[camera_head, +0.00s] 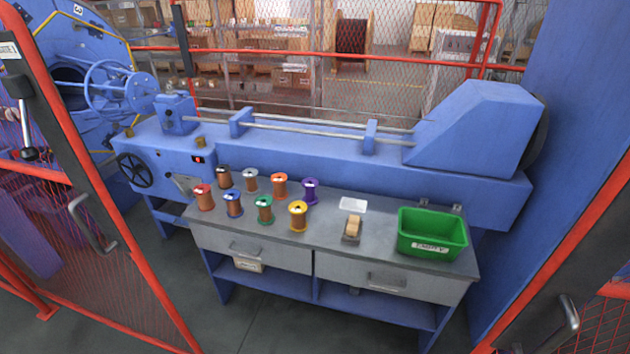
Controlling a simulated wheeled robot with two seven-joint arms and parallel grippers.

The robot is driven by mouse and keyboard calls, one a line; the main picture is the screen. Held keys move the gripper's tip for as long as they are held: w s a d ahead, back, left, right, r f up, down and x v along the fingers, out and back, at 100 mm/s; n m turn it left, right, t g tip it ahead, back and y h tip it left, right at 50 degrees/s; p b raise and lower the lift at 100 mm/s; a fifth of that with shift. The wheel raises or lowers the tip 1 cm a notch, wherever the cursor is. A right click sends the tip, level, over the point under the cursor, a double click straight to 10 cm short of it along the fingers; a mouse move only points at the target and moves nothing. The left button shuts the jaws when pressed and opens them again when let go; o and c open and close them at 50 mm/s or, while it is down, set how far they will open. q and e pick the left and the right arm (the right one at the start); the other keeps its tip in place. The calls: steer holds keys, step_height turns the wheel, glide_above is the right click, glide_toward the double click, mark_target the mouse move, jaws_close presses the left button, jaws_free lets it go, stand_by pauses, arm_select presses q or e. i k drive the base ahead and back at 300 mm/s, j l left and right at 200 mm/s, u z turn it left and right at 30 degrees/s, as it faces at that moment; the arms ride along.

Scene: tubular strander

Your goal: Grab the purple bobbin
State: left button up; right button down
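The purple bobbin (310,191) stands upright on the grey workbench (335,252), at the right end of the back row of bobbins. An orange bobbin (279,186) is just to its left, and a yellow bobbin (298,215) stands in front of it. Neither of my grippers shows in the head view. Nothing is holding the purple bobbin.
Red (204,197), blue (233,204), green (264,208), black (224,177) and white (250,180) bobbins stand close together to the left. A brush-like block (352,229), a white card (353,205) and a green bin (432,233) are to the right. The blue machine (350,160) runs behind.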

mark_target(310, 192)
steer(key=i+j+z, duration=0.35)
steer(key=i+j, duration=0.2)
steer(key=i+j+z, duration=0.2)
steer(key=j, duration=0.2)
steer(key=i+j+z, duration=0.35)
steer(key=j, duration=0.45)
steer(key=i+l, duration=0.05)
steer(key=i, duration=0.05)
